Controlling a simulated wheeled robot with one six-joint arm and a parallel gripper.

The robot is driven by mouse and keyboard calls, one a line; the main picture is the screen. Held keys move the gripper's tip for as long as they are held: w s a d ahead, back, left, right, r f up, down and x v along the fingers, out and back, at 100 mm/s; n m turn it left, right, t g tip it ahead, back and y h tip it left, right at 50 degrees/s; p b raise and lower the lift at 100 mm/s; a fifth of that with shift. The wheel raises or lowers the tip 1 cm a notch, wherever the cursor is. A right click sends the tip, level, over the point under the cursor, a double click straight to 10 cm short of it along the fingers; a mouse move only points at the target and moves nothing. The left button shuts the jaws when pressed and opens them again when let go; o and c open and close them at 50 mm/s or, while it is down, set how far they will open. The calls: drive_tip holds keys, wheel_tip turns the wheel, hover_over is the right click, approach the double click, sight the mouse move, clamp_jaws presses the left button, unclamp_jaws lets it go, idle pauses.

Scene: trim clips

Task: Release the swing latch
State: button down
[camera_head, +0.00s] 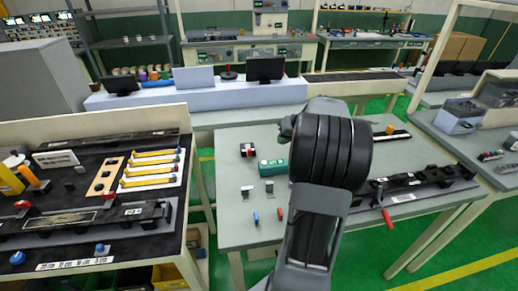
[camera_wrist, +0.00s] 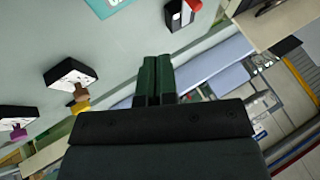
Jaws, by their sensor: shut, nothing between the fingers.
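My gripper (camera_wrist: 156,80) is in the wrist view with its two dark green fingers together and nothing between them. In the head view my black arm hides most of it. I cannot tell for certain which part is the swing latch. A red-handled lever (camera_head: 385,214) hangs at the front of a long black fixture (camera_head: 428,183) on the right of the middle table. My gripper is apart from it, and my arm hides the fixture's left end. In the wrist view, a white-topped black block with a yellow knob (camera_wrist: 71,74) lies left of the fingers, clear of them.
A side bench (camera_head: 100,243) with black rails stands at left. Green floor shows between the tables.

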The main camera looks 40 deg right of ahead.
drive_tip(key=p, duration=0.1)
approach(248, 148)
drive_tip(key=s+f, duration=0.1)
drive_tip(key=d+f, duration=0.1)
drive_tip(key=f, duration=0.1)
drive_tip(key=s+f, duration=0.1)
drive_tip(key=shift+s+d+f, duration=0.3)
drive_tip(key=shift+s+f, duration=0.1)
drive_tip(key=shift+w+a+r+p, duration=0.2)
drive_tip(key=shift+w+a+p, duration=0.35)
drive_tip(key=shift+a, duration=0.4)
drive_tip(key=shift+w+a+f, duration=0.1)
drive_tip(key=shift+w+a, duration=0.4)
drive_tip(key=shift+a, duration=0.15)
